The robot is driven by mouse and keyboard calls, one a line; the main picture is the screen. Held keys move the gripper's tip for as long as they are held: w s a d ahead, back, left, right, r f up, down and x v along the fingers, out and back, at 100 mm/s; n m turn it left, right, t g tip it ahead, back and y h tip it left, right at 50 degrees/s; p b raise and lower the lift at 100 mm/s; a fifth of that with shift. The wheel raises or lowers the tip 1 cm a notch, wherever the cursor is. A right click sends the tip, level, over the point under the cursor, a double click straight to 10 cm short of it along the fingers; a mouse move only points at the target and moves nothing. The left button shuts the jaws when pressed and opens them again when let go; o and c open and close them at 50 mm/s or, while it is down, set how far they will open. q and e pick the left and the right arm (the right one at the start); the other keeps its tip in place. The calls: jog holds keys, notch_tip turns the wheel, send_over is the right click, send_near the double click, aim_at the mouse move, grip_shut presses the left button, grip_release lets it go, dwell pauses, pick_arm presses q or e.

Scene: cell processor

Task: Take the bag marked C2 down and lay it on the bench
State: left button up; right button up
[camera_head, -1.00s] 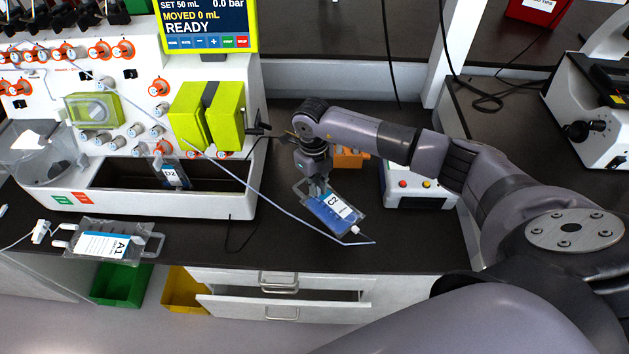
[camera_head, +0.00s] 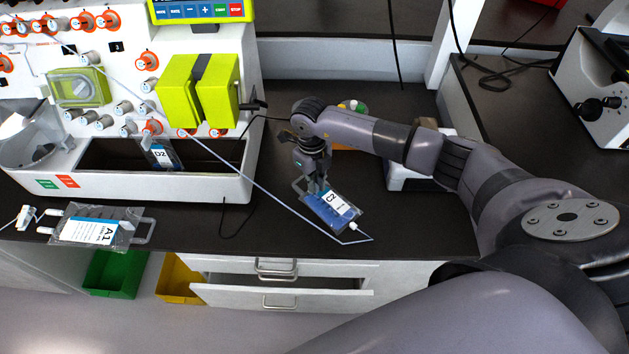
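The bag marked C2 (camera_head: 337,205) is a clear bag with blue contents and a white label, its print blurred now. It is tilted, its port end toward the lower right, over the bench (camera_head: 285,232). I cannot tell whether it touches the bench top. My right gripper (camera_head: 317,187) points down at the bag's upper end and looks shut on it; the fingertips are small and partly hidden. A thin tube runs from the processor to near the bag's port. My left gripper is out of view.
The white cell processor (camera_head: 215,185) stands at the left, with bag D2 (camera_head: 163,156) in its recess. Bag A1 (camera_head: 98,229) lies on the bench at front left. A drawer (camera_head: 280,290) stands partly open below. A white device is behind my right arm.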

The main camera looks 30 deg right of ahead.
jog(key=o, duration=0.5)
jog(key=shift+r, duration=0.15)
jog(key=r, duration=1.1)
jog(key=shift+w+a+r, duration=0.15)
jog(key=shift+w+r, duration=0.15)
jog(key=shift+r, duration=0.05)
